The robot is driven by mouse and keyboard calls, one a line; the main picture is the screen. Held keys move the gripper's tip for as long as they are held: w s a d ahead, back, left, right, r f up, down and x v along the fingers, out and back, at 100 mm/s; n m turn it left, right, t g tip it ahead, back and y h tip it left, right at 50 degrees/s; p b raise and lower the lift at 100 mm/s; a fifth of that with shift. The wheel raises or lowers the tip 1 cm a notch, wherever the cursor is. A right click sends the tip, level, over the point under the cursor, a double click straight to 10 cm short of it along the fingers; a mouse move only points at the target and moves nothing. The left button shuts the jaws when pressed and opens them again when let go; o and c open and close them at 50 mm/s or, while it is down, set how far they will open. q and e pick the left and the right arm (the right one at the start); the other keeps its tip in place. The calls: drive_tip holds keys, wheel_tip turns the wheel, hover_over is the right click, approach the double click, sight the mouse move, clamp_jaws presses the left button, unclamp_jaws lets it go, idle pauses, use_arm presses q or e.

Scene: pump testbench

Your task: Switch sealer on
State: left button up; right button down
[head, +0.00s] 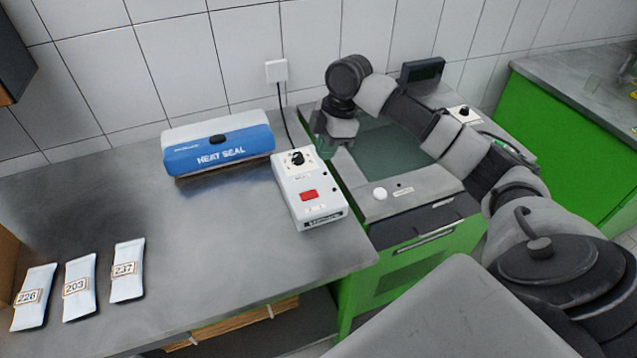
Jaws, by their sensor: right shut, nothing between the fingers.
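The blue and white heat sealer (218,151), marked HEAT SEAL, stands on the grey bench near the tiled wall. To its right is a white control box (302,181) with a black knob (297,158) at its far end and a red switch (309,196) nearer the front. I cannot tell whether the switch is on or lit. My right gripper (323,147) is shut and empty, pointing down just right of the box's far end, near the knob. I cannot tell whether it touches the box. My left gripper is not in view.
A black cable runs from the box to a wall socket (277,71). Three numbered pouches (80,286) lie at the bench's left. A green cabinet unit (410,270) with a white button (380,194) stands under my right arm. The bench's middle (220,240) is clear.

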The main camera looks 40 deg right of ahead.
sight(316, 192)
drive_tip(key=shift+w+d+r, duration=0.15)
drive_tip(key=shift+d+r, duration=0.3)
drive_tip(key=shift+r, duration=0.1)
drive_tip(key=shift+w+d+r, duration=0.15)
drive_tip(key=shift+d+r, duration=0.25)
drive_tip(key=shift+r, duration=0.15)
drive_tip(key=p+x, duration=0.1)
drive_tip(key=x, duration=0.5)
drive_tip(key=p+x, duration=0.2)
drive_tip(key=x, duration=0.5)
drive_tip(key=shift+d, duration=0.25)
drive_tip(key=shift+f, duration=0.55)
